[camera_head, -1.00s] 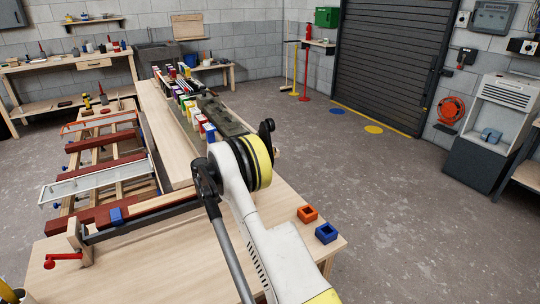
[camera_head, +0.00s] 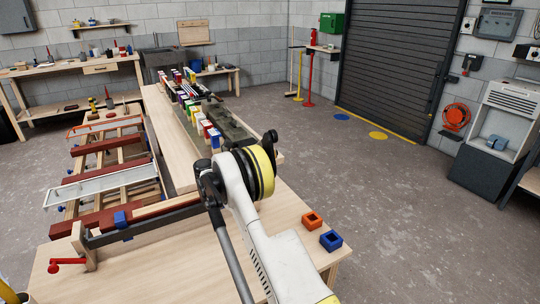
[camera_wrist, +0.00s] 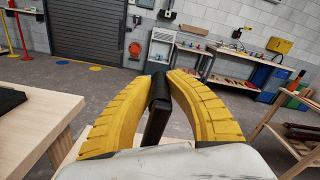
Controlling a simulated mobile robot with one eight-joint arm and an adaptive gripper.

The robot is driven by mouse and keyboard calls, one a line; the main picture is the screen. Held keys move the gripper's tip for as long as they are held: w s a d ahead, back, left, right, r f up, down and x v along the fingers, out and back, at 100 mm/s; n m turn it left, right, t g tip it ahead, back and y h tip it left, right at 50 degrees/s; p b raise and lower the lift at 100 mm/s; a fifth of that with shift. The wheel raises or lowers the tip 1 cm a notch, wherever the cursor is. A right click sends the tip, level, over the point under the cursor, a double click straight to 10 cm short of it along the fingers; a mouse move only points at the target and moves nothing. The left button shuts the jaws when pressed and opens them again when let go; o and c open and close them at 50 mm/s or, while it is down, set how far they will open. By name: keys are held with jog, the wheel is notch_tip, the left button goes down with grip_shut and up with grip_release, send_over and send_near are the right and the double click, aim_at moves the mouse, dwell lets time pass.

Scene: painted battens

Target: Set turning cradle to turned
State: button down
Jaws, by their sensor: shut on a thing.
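A cradle-like fixture (camera_head: 150,229) lies along the front bench in the head view. It has a dark rail, a wooden end block and a red crank (camera_head: 68,264) at its left end. A wooden batten (camera_head: 165,207) and a blue clamp (camera_head: 121,219) are on it. Its right end is hidden behind my arm. In the wrist view, the yellow fingers of my gripper (camera_wrist: 160,76) are shut on a black bar-like part (camera_wrist: 157,105). I cannot tell which part of the fixture this is. The fingertips are hidden in the head view.
An orange block (camera_head: 312,219) and a blue block (camera_head: 331,241) sit at the bench's right edge. Several coloured containers (camera_head: 205,125) line the bench behind. A rack with red-brown battens (camera_head: 105,192) stands at left. The floor (camera_head: 390,210) at right is clear.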

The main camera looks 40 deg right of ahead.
jog(key=shift+w+r, duration=0.2)
jog(key=shift+r, duration=0.05)
jog(key=c, duration=1.3)
grip_release()
jog(key=shift+f, duration=0.1)
jog(key=shift+o, duration=0.2)
jog(key=v, duration=1.2)
